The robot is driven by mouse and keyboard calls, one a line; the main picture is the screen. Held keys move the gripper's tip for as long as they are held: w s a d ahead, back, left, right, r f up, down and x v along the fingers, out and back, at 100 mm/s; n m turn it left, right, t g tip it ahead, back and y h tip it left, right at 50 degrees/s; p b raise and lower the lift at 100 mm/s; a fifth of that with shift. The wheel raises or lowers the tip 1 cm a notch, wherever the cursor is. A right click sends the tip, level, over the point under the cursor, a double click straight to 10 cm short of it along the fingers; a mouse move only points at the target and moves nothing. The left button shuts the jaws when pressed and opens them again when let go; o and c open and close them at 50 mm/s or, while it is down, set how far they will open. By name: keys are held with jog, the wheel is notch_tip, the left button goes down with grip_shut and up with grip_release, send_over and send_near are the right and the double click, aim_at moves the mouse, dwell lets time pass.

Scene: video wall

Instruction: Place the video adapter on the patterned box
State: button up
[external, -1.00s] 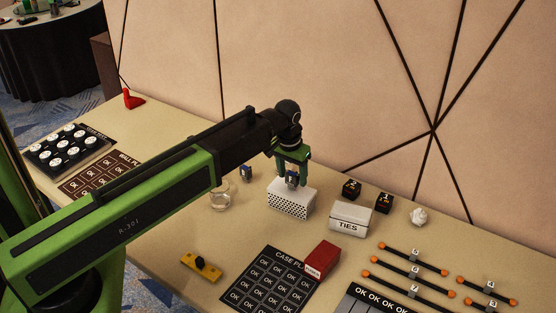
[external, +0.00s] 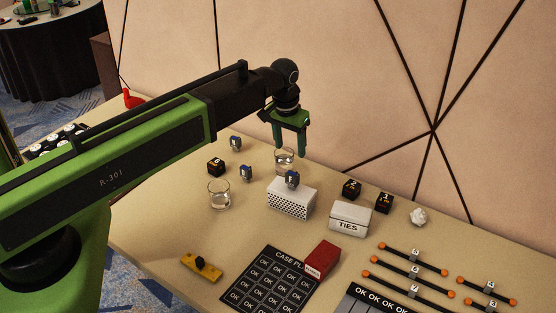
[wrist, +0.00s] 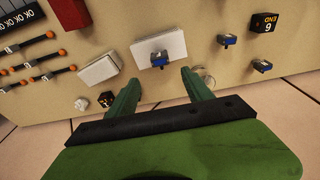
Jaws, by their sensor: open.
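A small blue-and-grey video adapter (external: 292,179) stands on top of the white patterned box (external: 290,202), which has black dots on its front. In the wrist view the adapter (wrist: 158,59) rests near one edge of the box top (wrist: 168,42). My gripper (external: 291,152) is open and empty, raised above and behind the box. Its fingers (wrist: 160,78) are apart from the adapter and hold nothing. Two similar blue adapters stand on the table to the left, one nearer (external: 246,173) and one farther back (external: 236,143).
A glass (external: 284,162) stands behind the box and another glass (external: 219,195) to its left. Black cubes (external: 352,189) and a white TIES box (external: 350,218) are to the right. A red box (external: 323,258) and a yellow piece (external: 201,267) lie nearer the front.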

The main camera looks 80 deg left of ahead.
jog(key=s+d+m+g+h, duration=0.1)
jog(key=d+m, duration=0.8)
jog(key=d, duration=3.1)
jog(key=shift+s+f, duration=0.2)
jog(key=shift+s, duration=0.95)
notch_tip(320, 180, down, 2)
jog(key=shift+b, duration=1.1)
